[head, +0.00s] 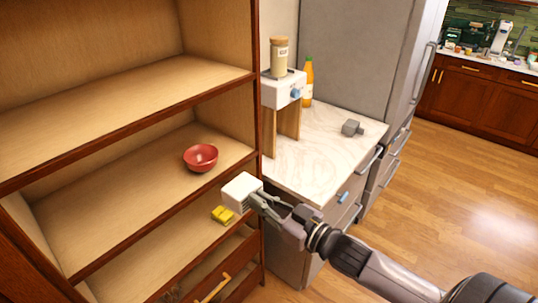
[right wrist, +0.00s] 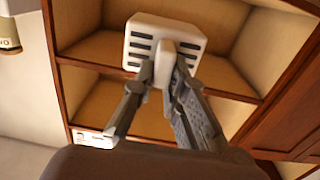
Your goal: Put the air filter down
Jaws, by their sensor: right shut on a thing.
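The air filter (head: 240,190) is a small white box with dark slots. My right gripper (head: 262,200) is shut on it and holds it in front of the wooden shelf unit (head: 140,206). In the right wrist view, the air filter (right wrist: 140,28) sits between the two fingertips of the gripper (right wrist: 166,72), with the shelves behind it. It appears to be in the air, apart from the shelf boards. My left gripper is not in view.
A red bowl (head: 200,157) stands on the middle shelf, and a yellow object (head: 222,215) lies on a lower one. The marble counter (head: 310,160) at right holds a white appliance with a jar (head: 278,57), an orange bottle (head: 308,82) and a grey object (head: 352,128). The upper shelf is bare.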

